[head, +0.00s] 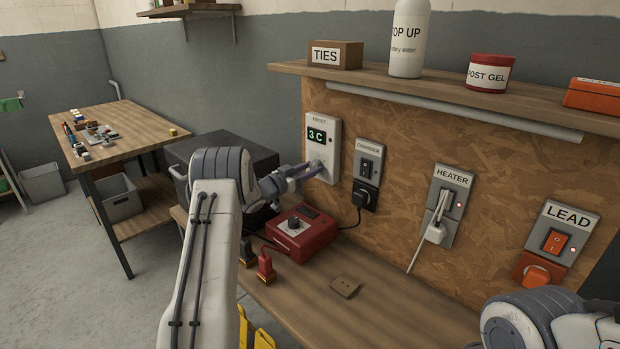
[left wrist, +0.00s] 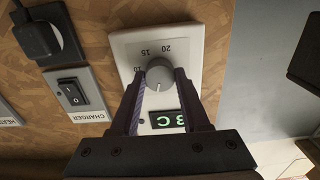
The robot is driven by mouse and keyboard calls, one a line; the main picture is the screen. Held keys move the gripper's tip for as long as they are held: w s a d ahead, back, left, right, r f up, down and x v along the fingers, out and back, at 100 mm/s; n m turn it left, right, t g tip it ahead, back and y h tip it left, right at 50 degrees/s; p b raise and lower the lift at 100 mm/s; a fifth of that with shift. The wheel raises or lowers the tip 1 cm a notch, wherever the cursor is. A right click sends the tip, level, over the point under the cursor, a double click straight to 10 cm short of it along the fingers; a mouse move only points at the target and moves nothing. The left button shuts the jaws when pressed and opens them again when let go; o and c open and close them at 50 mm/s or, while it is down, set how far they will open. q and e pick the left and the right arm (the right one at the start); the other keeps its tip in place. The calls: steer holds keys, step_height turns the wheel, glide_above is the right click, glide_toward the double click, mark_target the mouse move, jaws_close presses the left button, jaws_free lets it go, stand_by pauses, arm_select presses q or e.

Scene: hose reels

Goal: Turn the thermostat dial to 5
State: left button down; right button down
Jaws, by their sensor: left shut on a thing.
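The thermostat (head: 335,125) is a white wall box, its top label seemingly FROST, on the chipboard panel. Its green display (head: 317,135) reads 3 C and shows upside down in the left wrist view (left wrist: 168,121). The round grey dial (left wrist: 160,76) sits beside the display, with scale numbers 10, 15 and 20 around it. My left gripper (head: 314,169) reaches the dial from the left. In the left wrist view its dark fingers (left wrist: 160,80) are shut on the dial, one on each side. My right arm shows at the lower right; its gripper is out of frame.
The CHARGER switch (head: 367,164) and its black plug are right of the thermostat, then the HEATER (head: 451,180) and LEAD (head: 566,217) switches. A shelf (head: 440,92) runs above. A red box (head: 303,233) with a knob stands on the bench below.

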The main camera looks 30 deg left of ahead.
arm_select(q)
steer(key=shift+m+b, duration=3.3)
steer(key=shift+b, duration=0.5)
steer(key=shift+c, duration=1.9)
jaws_free()
steer(key=shift+s, duration=0.15)
steer(key=b+v, duration=0.2)
steer(key=v, duration=0.8)
steer(key=shift+s+r, duration=0.1)
